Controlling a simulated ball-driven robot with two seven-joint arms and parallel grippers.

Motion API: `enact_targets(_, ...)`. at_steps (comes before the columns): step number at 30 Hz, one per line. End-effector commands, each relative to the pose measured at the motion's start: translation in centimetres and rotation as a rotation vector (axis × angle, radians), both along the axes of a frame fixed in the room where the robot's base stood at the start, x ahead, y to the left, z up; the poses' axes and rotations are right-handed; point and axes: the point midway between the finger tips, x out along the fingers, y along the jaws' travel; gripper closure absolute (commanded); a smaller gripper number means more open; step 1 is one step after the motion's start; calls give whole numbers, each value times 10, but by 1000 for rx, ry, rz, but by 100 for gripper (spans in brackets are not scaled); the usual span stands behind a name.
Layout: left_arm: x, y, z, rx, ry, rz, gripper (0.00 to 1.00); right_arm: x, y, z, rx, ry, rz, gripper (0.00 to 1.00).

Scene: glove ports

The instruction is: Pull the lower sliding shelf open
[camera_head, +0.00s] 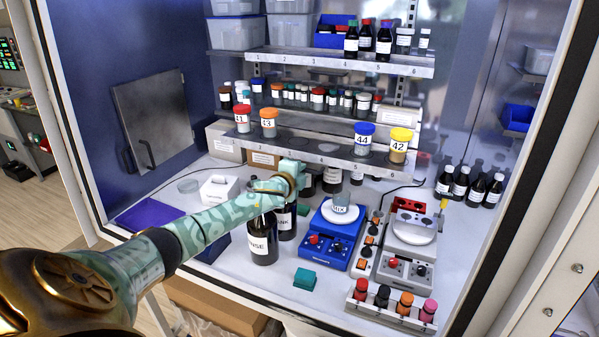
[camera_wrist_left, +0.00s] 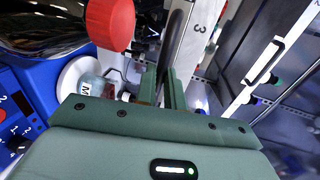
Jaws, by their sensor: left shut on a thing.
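The lower sliding shelf (camera_head: 335,157) is a metal shelf with a numbered front strip, under a fixed-looking upper shelf (camera_head: 340,62). Jars 41 (camera_head: 242,118) and 43 (camera_head: 268,123) stand toward its left, jars 44 (camera_head: 363,138) and 42 (camera_head: 399,146) toward its right. My left gripper (camera_head: 293,168) is at the shelf's front strip, left of the middle. The exact contact is partly hidden. My right gripper does not show.
Dark bottles (camera_head: 262,238) stand below my left forearm. A blue mixer (camera_head: 330,240) with a beaker (camera_head: 341,206) is below the shelf. Several capped bottles sit in a front rack (camera_head: 390,309). A red-capped container (camera_wrist_left: 110,22) is close in the left wrist view.

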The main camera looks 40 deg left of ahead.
Motion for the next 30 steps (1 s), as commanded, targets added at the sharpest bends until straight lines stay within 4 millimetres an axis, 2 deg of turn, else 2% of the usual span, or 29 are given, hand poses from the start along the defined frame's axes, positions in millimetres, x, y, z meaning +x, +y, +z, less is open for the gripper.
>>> enact_targets(5, 0, 0, 0, 0, 1, 0, 100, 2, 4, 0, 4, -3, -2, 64)
enact_targets(6, 0, 0, 0, 0, 1, 0, 87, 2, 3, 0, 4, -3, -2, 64)
enact_targets(8, 0, 0, 0, 0, 1, 0, 70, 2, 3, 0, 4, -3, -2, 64)
enact_targets(9, 0, 0, 0, 0, 1, 0, 68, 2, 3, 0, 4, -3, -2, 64)
enact_targets(20, -6, -2, 0, -1, 2, -1, 68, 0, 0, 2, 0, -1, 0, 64)
enact_targets(25, -31, -10, 7, 1, 2, -3, 68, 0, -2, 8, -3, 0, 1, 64)
enact_targets(30, -73, -23, 15, 2, 5, -4, 68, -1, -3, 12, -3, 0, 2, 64)
